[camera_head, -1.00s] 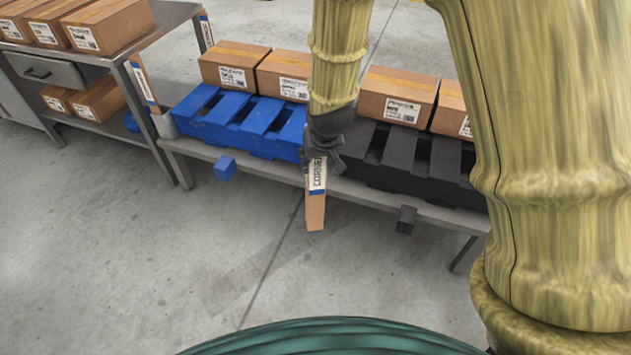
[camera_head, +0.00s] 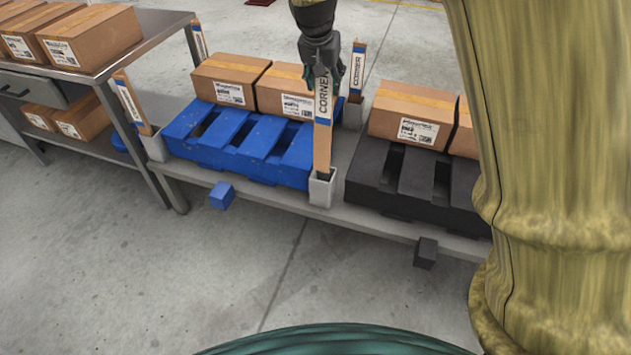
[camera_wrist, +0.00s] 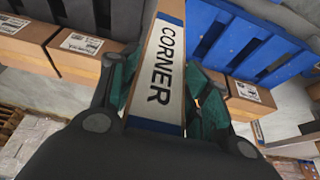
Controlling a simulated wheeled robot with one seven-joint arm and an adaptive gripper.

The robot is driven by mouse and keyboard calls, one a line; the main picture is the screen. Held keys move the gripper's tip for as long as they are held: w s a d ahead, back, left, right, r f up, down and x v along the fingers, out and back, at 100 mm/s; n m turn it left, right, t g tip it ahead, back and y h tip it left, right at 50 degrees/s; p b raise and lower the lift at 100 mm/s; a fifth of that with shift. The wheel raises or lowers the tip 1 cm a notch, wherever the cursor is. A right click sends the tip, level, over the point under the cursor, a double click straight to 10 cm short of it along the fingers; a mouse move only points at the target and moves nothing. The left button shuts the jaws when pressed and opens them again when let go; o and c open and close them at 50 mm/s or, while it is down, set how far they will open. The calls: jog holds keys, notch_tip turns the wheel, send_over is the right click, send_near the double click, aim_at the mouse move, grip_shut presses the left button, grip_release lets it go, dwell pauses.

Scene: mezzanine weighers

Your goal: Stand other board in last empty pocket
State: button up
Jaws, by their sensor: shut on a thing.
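My gripper (camera_head: 323,72) is shut on the upper part of a brown corner board (camera_head: 323,148) with a white CORNER label and blue bands. The board is upright, and its lower end is at the mouth of a grey pocket (camera_head: 322,190) at the front of the low table, between the blue and black pallets. Whether it rests on the pocket's bottom is hidden. In the wrist view the held board (camera_wrist: 162,75) runs between the green finger pads. Other boards stand at the front left (camera_head: 128,102), back left (camera_head: 199,40) and back right (camera_head: 357,72) of the blue pallet.
The blue pallet (camera_head: 235,143) and black pallet (camera_head: 395,187) carry brown cartons. A blue block (camera_head: 221,195) and a dark block (camera_head: 425,253) show at the table's front edge. A steel bench (camera_head: 160,30) with cartons is at left. The floor in front is clear.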

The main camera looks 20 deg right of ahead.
aim_at(321, 133)
jog(key=shift+d+f, duration=0.15)
jog(key=shift+f, duration=0.25)
jog(key=f, duration=0.4)
jog(key=f+b, duration=0.1)
jog(key=f, duration=0.7)
jog(key=shift+w+a+b, duration=0.2)
jog(key=shift+a+b, duration=0.15)
jog(key=shift+a, duration=0.05)
jog(key=shift+d+f+b, duration=0.1)
jog(key=shift+f+b, duration=0.25)
jog(key=shift+f, duration=2.15)
jog(key=o, duration=1.4)
jog(key=shift+r, duration=0.1)
